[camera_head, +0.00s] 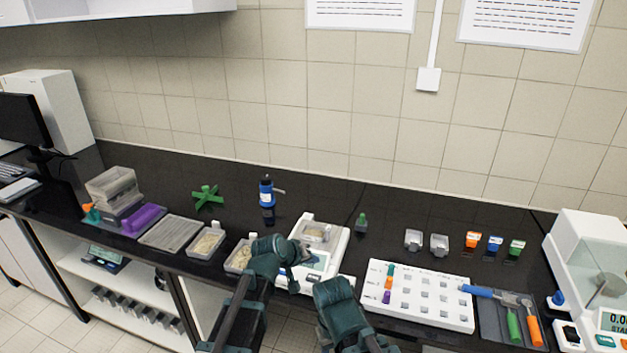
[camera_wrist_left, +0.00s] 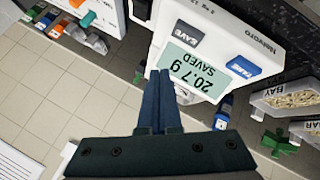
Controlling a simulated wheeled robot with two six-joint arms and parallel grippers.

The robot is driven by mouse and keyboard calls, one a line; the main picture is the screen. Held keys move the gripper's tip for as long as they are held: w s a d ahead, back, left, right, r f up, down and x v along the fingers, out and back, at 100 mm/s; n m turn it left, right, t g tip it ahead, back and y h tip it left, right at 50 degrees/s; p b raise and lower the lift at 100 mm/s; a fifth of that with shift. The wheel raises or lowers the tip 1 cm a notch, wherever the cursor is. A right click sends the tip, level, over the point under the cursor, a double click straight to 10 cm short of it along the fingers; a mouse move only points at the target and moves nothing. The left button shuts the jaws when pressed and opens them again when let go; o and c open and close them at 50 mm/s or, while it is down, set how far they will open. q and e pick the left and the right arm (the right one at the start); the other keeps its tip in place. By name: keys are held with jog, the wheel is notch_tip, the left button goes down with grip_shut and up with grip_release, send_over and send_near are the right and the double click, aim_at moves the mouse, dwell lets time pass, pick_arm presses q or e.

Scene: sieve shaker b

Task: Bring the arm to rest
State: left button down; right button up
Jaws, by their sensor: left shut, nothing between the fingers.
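My left gripper (camera_head: 298,256) is in front of the white balance (camera_head: 337,246), near its display, and holds nothing. In the left wrist view its two dark blue fingers (camera_wrist_left: 160,75) are pressed together, their tips close to the balance's face (camera_wrist_left: 208,35). I cannot tell whether they touch it. The display (camera_wrist_left: 193,70) reads 20.7 g SAVED, beside a blue TARE button (camera_wrist_left: 243,67) and a grey SAVE button. A tray of pale grains (camera_head: 317,232) sits on the balance. My right arm (camera_head: 337,300) is at the counter's front edge; its fingers are hidden.
A blue bottle (camera_head: 266,191) stands behind. A white rack (camera_head: 420,297) and a tool tray (camera_head: 490,325) lie right.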

pick_arm(q)
jog(key=s+a+f+m+g+y, duration=0.2)
jog(key=s+f+g+y, duration=0.1)
jog(key=s, duration=0.9)
jog(key=s+a+f+m+g+y, duration=0.3)
jog(key=s+g, duration=0.1)
jog(key=s, duration=0.9)
jog(key=shift+s+a+f+g+y, duration=0.2)
jog(key=shift+a+g+y, duration=0.1)
jog(key=shift+y, duration=0.1)
